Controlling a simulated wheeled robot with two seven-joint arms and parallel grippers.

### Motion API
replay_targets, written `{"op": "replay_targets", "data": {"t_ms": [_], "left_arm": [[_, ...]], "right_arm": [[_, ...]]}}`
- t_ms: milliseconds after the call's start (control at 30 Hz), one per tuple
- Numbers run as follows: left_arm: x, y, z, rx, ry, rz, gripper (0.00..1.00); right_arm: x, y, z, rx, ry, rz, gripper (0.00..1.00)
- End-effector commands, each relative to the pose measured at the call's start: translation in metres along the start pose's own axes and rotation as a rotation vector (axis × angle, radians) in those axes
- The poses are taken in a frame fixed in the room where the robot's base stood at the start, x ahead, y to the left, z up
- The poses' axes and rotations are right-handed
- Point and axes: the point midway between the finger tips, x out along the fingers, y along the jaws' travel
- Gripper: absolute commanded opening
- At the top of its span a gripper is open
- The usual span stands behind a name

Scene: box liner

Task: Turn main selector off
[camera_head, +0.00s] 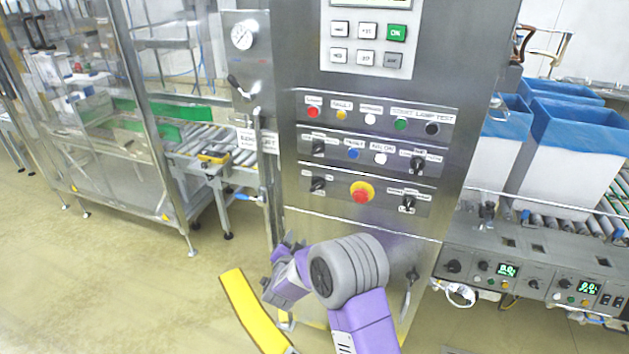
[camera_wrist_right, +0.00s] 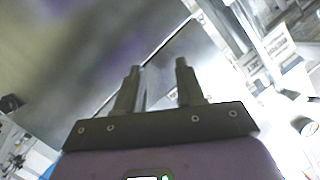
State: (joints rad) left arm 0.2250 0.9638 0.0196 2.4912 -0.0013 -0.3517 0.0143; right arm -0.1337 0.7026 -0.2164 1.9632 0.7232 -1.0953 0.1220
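The steel control cabinet's button panel (camera_head: 372,155) faces me in the head view. Its black rotary knobs include an upper left one (camera_head: 318,146), an upper right one (camera_head: 417,164), a lower left one (camera_head: 318,184) and a lower right one (camera_head: 408,203). Their labels are too small to read, so I cannot tell which is the main selector. My right gripper (camera_head: 279,254) is below and left of the knobs, apart from them. In the right wrist view its two fingers (camera_wrist_right: 157,68) are spread with nothing between them, before blurred steel. My left gripper is not in view.
A red emergency stop (camera_head: 361,193) on a yellow base sits between the lower knobs. A keypad (camera_head: 367,45) is above. A pressure gauge and lever (camera_head: 242,36) are at left. A roller conveyor (camera_head: 220,150) stands left; blue-lined boxes (camera_head: 565,150) stand right. A yellow rail (camera_head: 250,310) is near my arm.

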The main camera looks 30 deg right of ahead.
Motion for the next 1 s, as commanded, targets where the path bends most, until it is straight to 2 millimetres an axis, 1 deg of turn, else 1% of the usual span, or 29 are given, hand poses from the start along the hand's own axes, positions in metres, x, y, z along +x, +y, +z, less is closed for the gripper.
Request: {"op": "replay_targets", "data": {"t_ms": [33,100,200,233,300,367,600,700,833,1000], "left_arm": [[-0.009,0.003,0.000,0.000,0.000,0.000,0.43],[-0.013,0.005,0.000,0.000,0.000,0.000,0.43],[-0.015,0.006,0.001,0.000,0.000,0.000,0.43],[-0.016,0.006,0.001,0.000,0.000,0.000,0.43],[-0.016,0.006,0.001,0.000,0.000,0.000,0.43],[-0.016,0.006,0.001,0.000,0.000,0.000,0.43],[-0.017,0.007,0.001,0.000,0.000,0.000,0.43],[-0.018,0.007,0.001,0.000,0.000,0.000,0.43],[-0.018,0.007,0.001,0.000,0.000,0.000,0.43],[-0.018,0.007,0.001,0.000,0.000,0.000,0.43]], "right_arm": [[0.000,-0.021,-0.039,0.061,0.097,0.001,0.38],[-0.001,-0.034,-0.075,0.127,0.200,0.012,0.38],[-0.003,-0.043,-0.105,0.185,0.287,0.024,0.38],[-0.003,-0.043,-0.110,0.194,0.303,0.027,0.38],[0.001,-0.044,-0.117,0.207,0.322,0.032,0.38],[0.007,-0.043,-0.119,0.208,0.324,0.033,0.38],[0.044,-0.040,-0.130,0.206,0.322,0.032,0.38],[0.055,-0.039,-0.133,0.205,0.320,0.032,0.38],[0.064,-0.039,-0.136,0.204,0.319,0.030,0.38],[0.067,-0.039,-0.136,0.204,0.317,0.030,0.38]]}}
